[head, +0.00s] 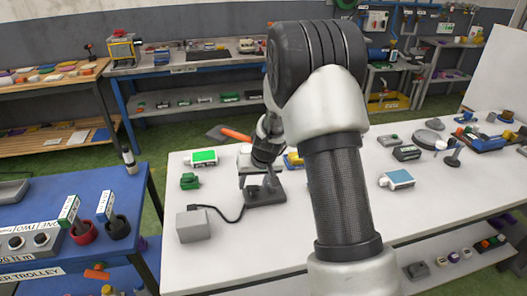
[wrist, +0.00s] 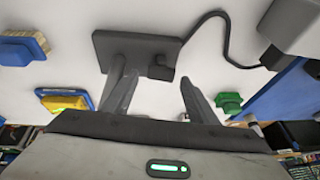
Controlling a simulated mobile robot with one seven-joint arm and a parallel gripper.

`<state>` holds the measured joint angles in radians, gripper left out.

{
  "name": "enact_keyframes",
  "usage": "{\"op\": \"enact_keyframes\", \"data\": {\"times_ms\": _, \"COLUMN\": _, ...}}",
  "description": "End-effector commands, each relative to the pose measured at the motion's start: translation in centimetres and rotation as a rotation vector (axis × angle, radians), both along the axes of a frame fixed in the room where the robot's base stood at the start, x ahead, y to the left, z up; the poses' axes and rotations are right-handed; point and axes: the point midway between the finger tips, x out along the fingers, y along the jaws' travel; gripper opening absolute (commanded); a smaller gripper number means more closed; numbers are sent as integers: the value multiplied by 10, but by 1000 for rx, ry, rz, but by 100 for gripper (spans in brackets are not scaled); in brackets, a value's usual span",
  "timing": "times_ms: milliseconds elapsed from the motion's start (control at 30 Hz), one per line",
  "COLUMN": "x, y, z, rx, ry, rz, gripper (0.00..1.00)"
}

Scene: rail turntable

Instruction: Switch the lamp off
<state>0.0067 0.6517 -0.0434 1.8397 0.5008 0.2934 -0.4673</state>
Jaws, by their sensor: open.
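A dark switch-like base plate (head: 266,196) lies on the white table, with a black cable running to a grey box (head: 194,226). In the wrist view the plate (wrist: 140,45) carries a small dark block (wrist: 161,67); the grey box (wrist: 296,25) is at upper right. My gripper (head: 265,178) is low over the plate, partly hiding it in the head view. In the wrist view my gripper (wrist: 152,76) is open, its fingers spread on either side of the block; contact cannot be told. No lit lamp can be made out.
A green block (head: 189,181) and a green-and-white box (head: 204,157) lie left of the plate. A blue-and-yellow item (wrist: 66,101) is beside my fingers. A blue trolley (head: 60,205) stands left. My arm hides the table's middle.

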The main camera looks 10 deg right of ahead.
Motion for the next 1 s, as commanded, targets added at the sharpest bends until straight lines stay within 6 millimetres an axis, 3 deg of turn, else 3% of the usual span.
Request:
{"op": "enact_keyframes", "data": {"times_ms": 33, "x": -1, "y": 4, "z": 8, "rx": -19, "ry": 5, "rz": 6, "gripper": 53}}
{"op": "enact_keyframes", "data": {"times_ms": 333, "x": -3, "y": 5, "z": 11, "rx": -117, "ry": -4, "rz": 4, "gripper": 53}}
{"op": "enact_keyframes", "data": {"times_ms": 1000, "x": -52, "y": 6, "z": 130, "rx": -111, "ry": -5, "rz": 4, "gripper": 53}}
